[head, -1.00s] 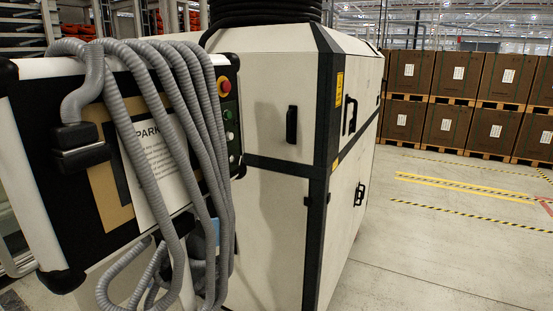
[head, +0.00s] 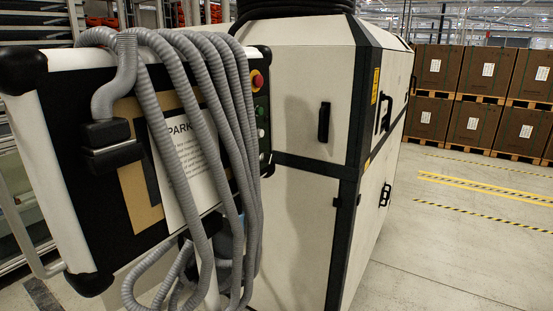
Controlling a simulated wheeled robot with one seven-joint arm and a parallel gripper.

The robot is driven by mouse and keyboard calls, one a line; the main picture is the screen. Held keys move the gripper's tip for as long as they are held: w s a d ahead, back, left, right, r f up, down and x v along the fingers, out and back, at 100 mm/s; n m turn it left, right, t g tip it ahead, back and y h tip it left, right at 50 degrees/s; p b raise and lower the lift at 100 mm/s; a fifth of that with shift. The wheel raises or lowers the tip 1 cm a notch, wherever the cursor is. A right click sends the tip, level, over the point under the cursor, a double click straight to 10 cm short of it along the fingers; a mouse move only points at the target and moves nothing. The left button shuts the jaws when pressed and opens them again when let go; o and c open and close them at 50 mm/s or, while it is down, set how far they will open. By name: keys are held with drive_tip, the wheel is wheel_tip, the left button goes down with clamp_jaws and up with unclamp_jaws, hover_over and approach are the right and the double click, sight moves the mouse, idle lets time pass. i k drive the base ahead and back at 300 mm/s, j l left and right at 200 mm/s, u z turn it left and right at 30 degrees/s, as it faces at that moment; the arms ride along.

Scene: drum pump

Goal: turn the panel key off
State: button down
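A control panel (head: 86,85) with a black face and white frame fills the left of the head view. Grey ribbed hoses (head: 199,120) drape over its front and hide much of it. A red push button (head: 258,81) on a yellow base sits at the panel's upper right edge. A paper sheet with "PARK" (head: 172,150) is partly covered by the hoses. My gripper is not in view.
A large beige cabinet (head: 306,225) with black edges and handles stands right behind the panel. Stacked brown boxes (head: 477,70) on pallets stand at the back right. The floor at right is open, with yellow-black stripes (head: 484,186).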

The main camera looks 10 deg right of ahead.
sight(264, 157)
drive_tip(key=i+l+u, duration=0.2)
drive_tip(key=u, duration=0.3)
drive_tip(key=i+l+u, duration=0.2)
drive_tip(key=l+u, duration=0.3)
drive_tip(key=i+l+u, duration=0.1)
drive_tip(key=l+u, duration=0.15)
drive_tip(key=u, duration=0.2)
drive_tip(key=l+u, duration=0.5)
drive_tip(key=i+j, duration=0.05)
